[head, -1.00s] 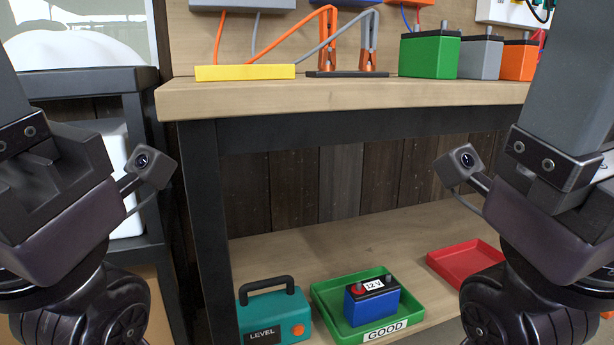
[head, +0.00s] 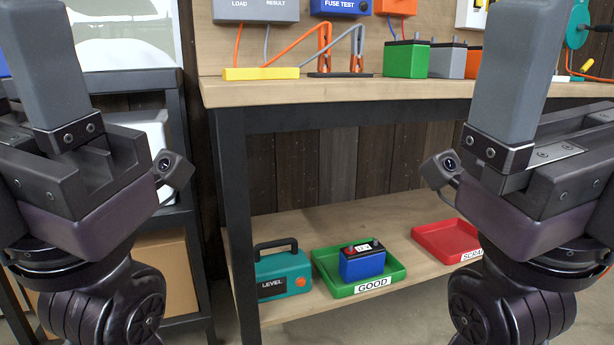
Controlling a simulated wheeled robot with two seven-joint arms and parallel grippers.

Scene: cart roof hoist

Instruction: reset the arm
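My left gripper (head: 62,75) is raised at the left side of the head view, its grey finger pointing up. My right gripper (head: 512,85) is raised at the right side, also with a grey finger pointing up. Only one finger block shows clearly on each, so I cannot tell whether they are open or shut. Nothing is visibly held in either. Both stand in front of the workbench (head: 300,93), apart from it and from the things on it.
On the lower shelf are a teal LEVEL box (head: 283,273), a green GOOD tray (head: 330,277) with a blue battery (head: 362,264) in it, and a red tray (head: 440,240). On the bench top are a yellow block (head: 260,74) and several batteries, including a green one (head: 405,60).

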